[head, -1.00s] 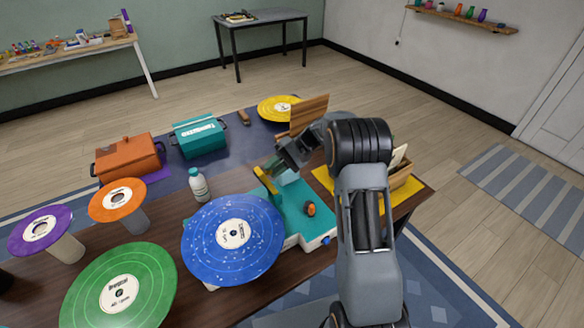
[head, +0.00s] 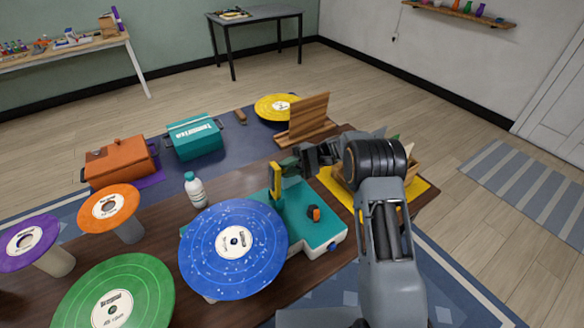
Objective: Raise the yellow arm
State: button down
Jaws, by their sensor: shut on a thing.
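The yellow arm (head: 276,184) stands close to upright on the turquoise deck (head: 303,228), which has a white base. A blue speckled record (head: 235,247) lies on the left part of the deck and hides much of it. My gripper (head: 285,167) is at the upper part of the yellow arm, coming from the right, and is shut on it. The fingertips are small in this view and the exact contact is hard to see.
An orange knob (head: 314,214) sits on the deck. A white bottle (head: 195,190) stands to its left. A wooden stand (head: 308,122) is behind my gripper, and a crate on a yellow mat (head: 417,190) is to the right. Green, orange and purple records fill the left.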

jog(key=c, duration=1)
grip_release()
jog(key=s+d+r+p, duration=0.1)
jog(key=s+r, duration=0.3)
jog(key=s+d+r+p, duration=0.1)
jog(key=s+r+p, duration=0.1)
jog(key=s+r, duration=0.2)
jog(key=s+d+r+p, duration=0.1)
jog(key=s+d+r, duration=0.1)
jog(key=s+r, duration=0.3)
jog(key=shift+s, duration=0.2)
